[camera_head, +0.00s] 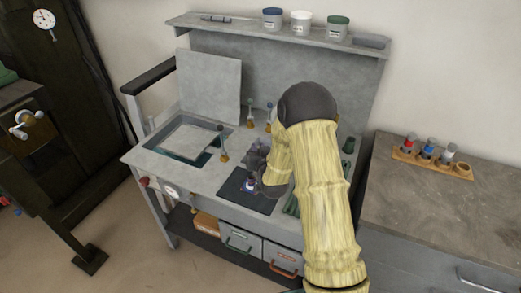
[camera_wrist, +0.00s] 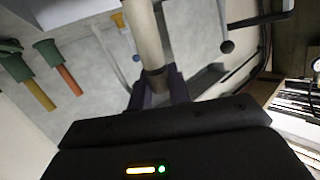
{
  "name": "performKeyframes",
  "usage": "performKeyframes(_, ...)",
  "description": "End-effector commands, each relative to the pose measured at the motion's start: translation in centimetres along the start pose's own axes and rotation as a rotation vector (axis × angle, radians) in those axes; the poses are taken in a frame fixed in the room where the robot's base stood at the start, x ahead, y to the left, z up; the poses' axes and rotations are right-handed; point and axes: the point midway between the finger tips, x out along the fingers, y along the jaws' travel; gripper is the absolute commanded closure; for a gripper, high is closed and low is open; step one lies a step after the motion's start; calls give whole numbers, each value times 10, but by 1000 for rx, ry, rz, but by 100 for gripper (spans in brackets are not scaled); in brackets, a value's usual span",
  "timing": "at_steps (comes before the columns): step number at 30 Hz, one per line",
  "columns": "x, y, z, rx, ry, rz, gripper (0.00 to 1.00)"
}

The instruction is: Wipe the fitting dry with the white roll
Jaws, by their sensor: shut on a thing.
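My gripper (camera_wrist: 160,92) is shut on a pale, off-white cylinder that looks like the white roll (camera_wrist: 146,35). The roll stands out beyond the dark fingers in the wrist view. In the head view my gripper (camera_head: 262,172) is over the dark mat at the front of the grey bench, partly hidden by my arm. A small dark and whitish piece (camera_head: 250,185) is on the mat close by the gripper; it may be the fitting, but it is too small to tell. I cannot tell whether the roll touches it.
The bench has a sunken basin (camera_head: 163,147) on the left and a shelf (camera_head: 240,27) with several jars behind. Small upright knobbed pieces (camera_head: 223,150) stand around the work area. A wooden rack (camera_head: 432,160) with capped items is on the right counter (camera_head: 400,210), which is otherwise clear.

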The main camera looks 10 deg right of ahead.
Motion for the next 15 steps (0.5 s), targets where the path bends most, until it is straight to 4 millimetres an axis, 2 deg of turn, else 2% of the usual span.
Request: performKeyframes(15, -10, 17, 2, -1, -1, 1, 100)
